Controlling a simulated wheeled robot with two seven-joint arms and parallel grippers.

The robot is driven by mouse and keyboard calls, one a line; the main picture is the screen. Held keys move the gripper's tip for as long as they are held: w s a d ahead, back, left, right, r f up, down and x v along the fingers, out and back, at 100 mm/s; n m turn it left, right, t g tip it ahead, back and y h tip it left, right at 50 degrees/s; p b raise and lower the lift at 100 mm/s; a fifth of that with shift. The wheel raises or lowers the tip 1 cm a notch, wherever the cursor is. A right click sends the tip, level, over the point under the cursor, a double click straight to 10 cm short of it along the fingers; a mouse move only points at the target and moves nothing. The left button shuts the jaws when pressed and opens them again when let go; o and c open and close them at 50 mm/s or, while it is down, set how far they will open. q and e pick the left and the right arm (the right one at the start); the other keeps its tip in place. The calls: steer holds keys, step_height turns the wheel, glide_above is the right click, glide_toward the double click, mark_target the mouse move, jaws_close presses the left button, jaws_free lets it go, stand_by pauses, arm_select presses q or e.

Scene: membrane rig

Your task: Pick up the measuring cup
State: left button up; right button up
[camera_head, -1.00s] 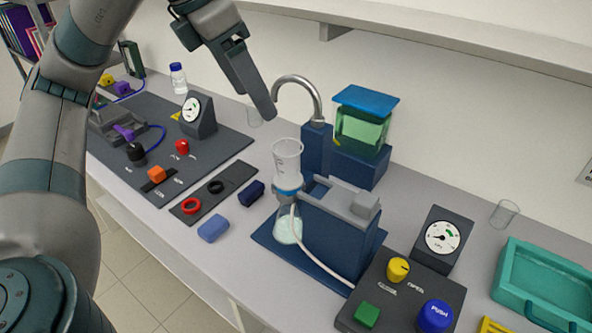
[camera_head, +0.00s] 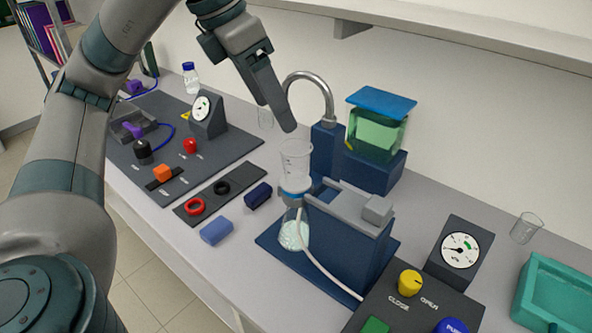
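A clear graduated cup (camera_head: 296,158) stands upright on a filter flask (camera_head: 294,232) beside the blue rig block. Two other small clear cups are in view: one (camera_head: 265,117) behind, left of the tap, and one (camera_head: 526,228) on the right of the bench. I cannot tell for certain which is the measuring cup. My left gripper (camera_head: 289,127) points down just above the graduated cup's rim in the picture, seemingly apart from it. Its fingers overlap from this side, so their opening is hidden. My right gripper is not in view.
A curved metal tap (camera_head: 308,80) and a green tank with a blue lid (camera_head: 378,122) stand close behind. A white hose (camera_head: 325,268) runs from the flask. A control panel (camera_head: 408,310), a gauge (camera_head: 459,249) and a teal tray (camera_head: 556,296) are at right. A shelf hangs above.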

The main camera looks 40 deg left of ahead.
mark_target(302, 162)
arm_select(q)
steer(key=p+x, duration=0.2)
steer(key=x, duration=0.9)
steer(key=shift+w+f+p, duration=0.1)
steer(key=shift+f+p, duration=0.05)
steer(key=shift+p, duration=0.2)
steer(key=shift+w+f+p, duration=0.45)
steer(key=shift+f+p, duration=0.2)
steer(key=shift+p, duration=0.2)
steer(key=p+x, duration=0.1)
steer(key=x, duration=0.2)
steer(key=shift+w+a, duration=0.1)
steer(key=shift+a, duration=0.05)
steer(key=shift+w+f, duration=0.1)
steer(key=shift+f, duration=0.25)
steer(key=shift+c, duration=0.6)
steer(key=c, duration=1)
